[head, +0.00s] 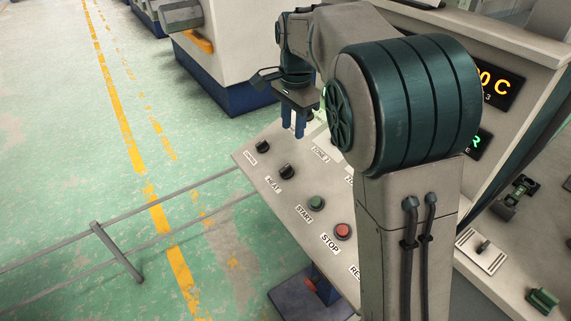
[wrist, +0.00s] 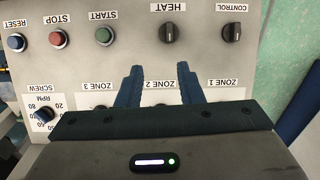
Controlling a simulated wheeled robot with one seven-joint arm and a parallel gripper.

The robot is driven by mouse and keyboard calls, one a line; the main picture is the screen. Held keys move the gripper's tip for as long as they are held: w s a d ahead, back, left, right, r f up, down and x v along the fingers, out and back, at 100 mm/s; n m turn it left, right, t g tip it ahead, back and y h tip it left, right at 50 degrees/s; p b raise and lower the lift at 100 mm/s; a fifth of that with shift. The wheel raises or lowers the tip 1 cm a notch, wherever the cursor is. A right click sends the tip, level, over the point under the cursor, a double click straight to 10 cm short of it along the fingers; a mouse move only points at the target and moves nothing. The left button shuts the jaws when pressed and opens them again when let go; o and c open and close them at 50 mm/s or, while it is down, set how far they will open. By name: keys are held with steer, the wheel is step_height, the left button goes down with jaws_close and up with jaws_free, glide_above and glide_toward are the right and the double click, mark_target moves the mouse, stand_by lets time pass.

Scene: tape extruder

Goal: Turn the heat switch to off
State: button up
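The HEAT switch is a black rotary knob (head: 287,172) on the sloped panel, with its label below it in the head view. In the wrist view the HEAT knob (wrist: 168,33) is at the top centre with its label upside down; its ridge looks roughly vertical there. My gripper (head: 293,132) is above the panel, pointing down, beyond the HEAT knob in the head view. In the wrist view my gripper (wrist: 160,69) has its two blue fingers apart with nothing between them.
The CONTROL knob (head: 262,146) is close beside HEAT. The green START button (head: 316,203) and red STOP button (head: 343,231) are on its other side. A blue RESET button (wrist: 16,42) and SCREW dial (wrist: 45,114) also show. A rail (head: 100,240) stands left of the panel.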

mark_target(285, 167)
steer(key=shift+m, duration=0.4)
steer(key=f, duration=0.5)
steer(key=w+a+f, duration=0.1)
steer(key=f, duration=0.8)
steer(key=shift+w+a+f+p, duration=0.15)
steer(key=shift+a+f+p, duration=0.15)
steer(key=shift+a+p, duration=0.1)
steer(key=shift+c, duration=0.3)
jaws_close()
